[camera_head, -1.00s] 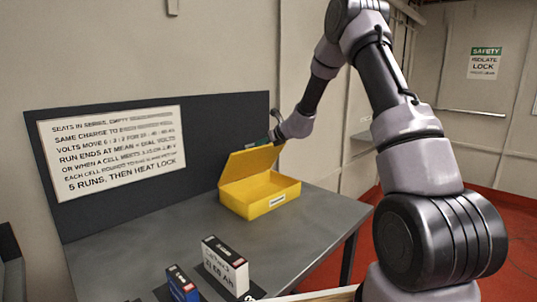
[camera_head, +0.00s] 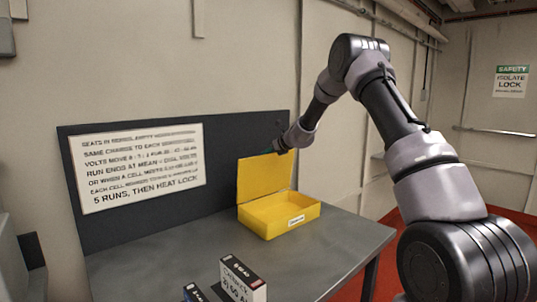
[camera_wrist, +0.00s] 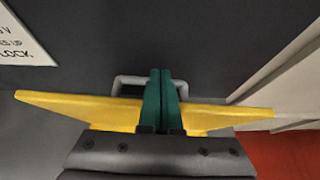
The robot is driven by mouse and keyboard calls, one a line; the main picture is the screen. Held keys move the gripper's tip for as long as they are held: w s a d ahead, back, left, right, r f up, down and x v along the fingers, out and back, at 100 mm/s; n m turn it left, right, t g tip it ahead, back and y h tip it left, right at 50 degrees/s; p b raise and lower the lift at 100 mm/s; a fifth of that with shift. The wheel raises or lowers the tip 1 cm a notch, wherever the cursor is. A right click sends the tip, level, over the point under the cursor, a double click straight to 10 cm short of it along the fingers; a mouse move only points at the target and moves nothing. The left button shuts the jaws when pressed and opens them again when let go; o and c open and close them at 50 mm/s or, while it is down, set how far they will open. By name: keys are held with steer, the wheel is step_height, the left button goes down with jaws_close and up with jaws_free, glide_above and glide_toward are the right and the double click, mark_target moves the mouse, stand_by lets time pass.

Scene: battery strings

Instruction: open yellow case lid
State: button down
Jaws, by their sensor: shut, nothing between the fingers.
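The yellow case (camera_head: 306,214) stands on the grey table with its front box open at the top. Its yellow lid (camera_head: 262,180) is raised and stands nearly upright at the back. In the wrist view the lid (camera_wrist: 75,107) crosses the picture edge-on, with a grey handle (camera_wrist: 124,84) on its far side. My gripper (camera_wrist: 161,76) has its green fingers pressed together, reaching over the lid's edge by the handle. The fingers hide part of the handle, and I cannot tell whether they touch the lid. In the head view my wrist is at the lid's top right corner.
A dark backboard (camera_head: 223,208) with a white printed sign (camera_head: 137,166) stands behind the table (camera_head: 165,262). The table left of the case is clear.

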stand_by(0.3)
steer(key=s+d+r+n+g, duration=0.15)
steer(key=s+r+n, duration=0.25)
steer(key=s+r, duration=0.45)
steer(key=s+d+r+n, duration=0.2)
steer(key=s+r+n, duration=0.3)
steer(key=s, duration=0.7)
steer(key=s+d+r+n+g, duration=0.15)
steer(key=s+r+n, duration=0.35)
steer(key=s, duration=0.5)
steer(key=s+d+n+h, duration=0.2)
steer(key=s+d+n, duration=0.3)
steer(key=s, duration=0.7)
steer(key=s+d+f+n+h, duration=0.1)
steer(key=s+d+n+h, duration=0.2)
steer(key=s, duration=1)
steer(key=d+n, duration=0.2)
steer(key=n, duration=0.1)
steer(key=shift+s+f, duration=0.15)
steer(key=shift+s, duration=0.05)
